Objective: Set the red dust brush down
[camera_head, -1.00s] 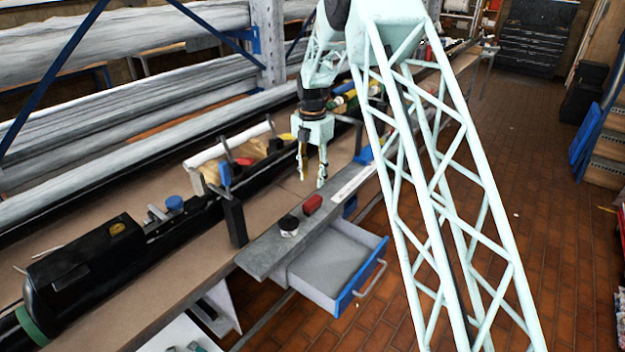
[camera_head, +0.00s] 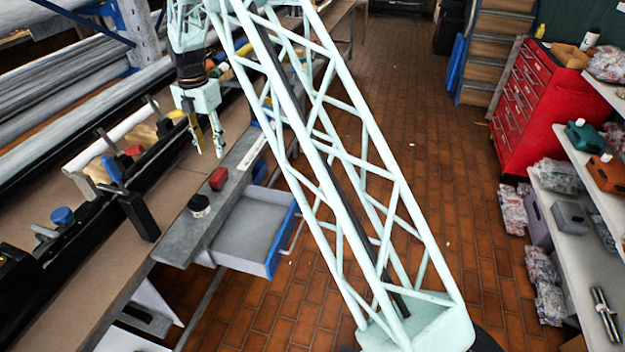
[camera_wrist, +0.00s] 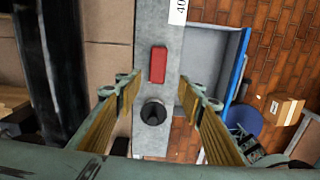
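A small red block-shaped thing (camera_head: 218,178), which may be the red dust brush, lies on the grey ledge (camera_head: 180,243). It also shows in the wrist view (camera_wrist: 158,65), between and beyond the fingertips. No bristles can be made out. My gripper (camera_head: 209,152) hangs above the ledge, pointing down, just above and behind the red thing in the head view. In the wrist view my gripper (camera_wrist: 157,88) has its yellow-padded fingers wide apart with nothing between them. The red thing is apart from both fingers.
A black round knob-like thing (camera_head: 199,205) sits beside the red thing on the ledge. An open grey drawer with a blue front (camera_head: 284,240) juts out below. Clamps and a red-tipped tool (camera_head: 133,150) stand to the left. A red cabinet (camera_head: 545,105) stands far right.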

